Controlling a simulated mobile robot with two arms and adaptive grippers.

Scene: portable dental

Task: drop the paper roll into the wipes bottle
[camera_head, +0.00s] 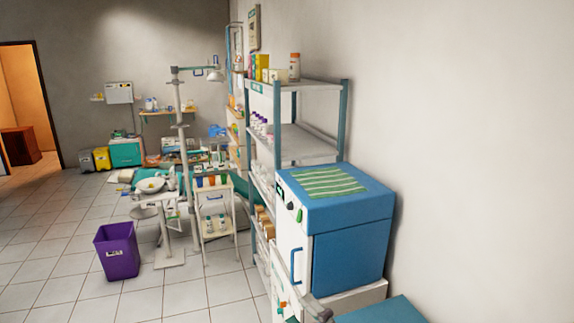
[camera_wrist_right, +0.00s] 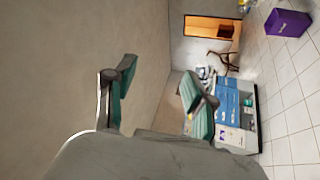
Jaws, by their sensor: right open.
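My right gripper (camera_wrist_right: 162,97) is open in the right wrist view, with its two green-padded fingers spread and nothing between them. In the head view only a small grey part of it shows at the bottom edge (camera_head: 318,308). My left gripper is not in view. I cannot make out a paper roll or a wipes bottle for certain. A white bottle with an orange cap (camera_head: 294,68) stands on top of the shelf rack; I cannot tell whether it is the wipes bottle.
A blue-topped cabinet (camera_head: 350,245) with a striped green cloth (camera_head: 327,183) stands close at the right wall, before the shelf rack (camera_head: 314,143). A white cart (camera_head: 217,207) and a purple bin (camera_head: 117,252) stand farther left. Tiled floor is clear at the lower left.

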